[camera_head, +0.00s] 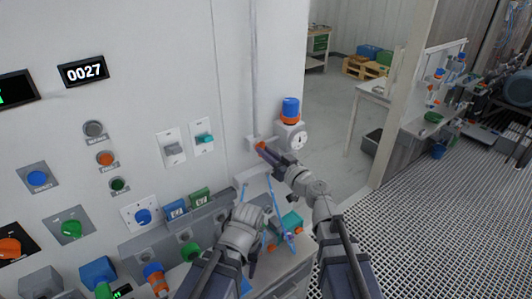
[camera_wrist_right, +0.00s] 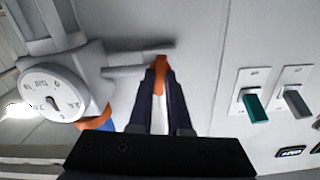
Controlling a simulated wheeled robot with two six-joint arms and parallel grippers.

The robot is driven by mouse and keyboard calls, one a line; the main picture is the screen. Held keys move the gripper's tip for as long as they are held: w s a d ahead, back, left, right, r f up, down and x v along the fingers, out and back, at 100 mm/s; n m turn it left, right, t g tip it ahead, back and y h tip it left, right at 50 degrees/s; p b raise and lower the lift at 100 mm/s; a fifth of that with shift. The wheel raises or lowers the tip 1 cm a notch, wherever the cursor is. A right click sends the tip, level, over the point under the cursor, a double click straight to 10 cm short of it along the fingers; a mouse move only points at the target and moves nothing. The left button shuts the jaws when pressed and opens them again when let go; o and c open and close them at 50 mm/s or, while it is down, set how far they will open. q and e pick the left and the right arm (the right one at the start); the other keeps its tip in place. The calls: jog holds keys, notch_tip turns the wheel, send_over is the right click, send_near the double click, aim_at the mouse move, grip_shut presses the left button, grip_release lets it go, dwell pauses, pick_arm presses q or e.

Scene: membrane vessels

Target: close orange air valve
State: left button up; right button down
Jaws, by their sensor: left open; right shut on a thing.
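The orange air valve handle (camera_head: 261,146) is on a grey pipe fitting at the edge of the white wall panel. My right gripper (camera_head: 266,151) reaches up to it and is shut on it. In the right wrist view the orange handle (camera_wrist_right: 159,76) stands between the two dark fingers of my right gripper (camera_wrist_right: 160,84), in front of a grey pipe stub. My left gripper (camera_head: 253,266) is low, over the bench front, away from the valve. It is open, small and partly hidden by its own arm.
A round dial gauge (camera_head: 298,138) with a blue and orange cap (camera_head: 290,110) sits just right of the valve; the gauge (camera_wrist_right: 54,94) shows left in the wrist view. Teal (camera_head: 204,138) and grey (camera_head: 173,149) switches are on the panel. Teal and orange parts (camera_head: 291,221) lie below.

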jog(key=shift+m, duration=8)
jog(key=c, duration=0.9)
grip_release()
jog(key=shift+o, duration=0.2)
jog(key=shift+s, duration=0.1)
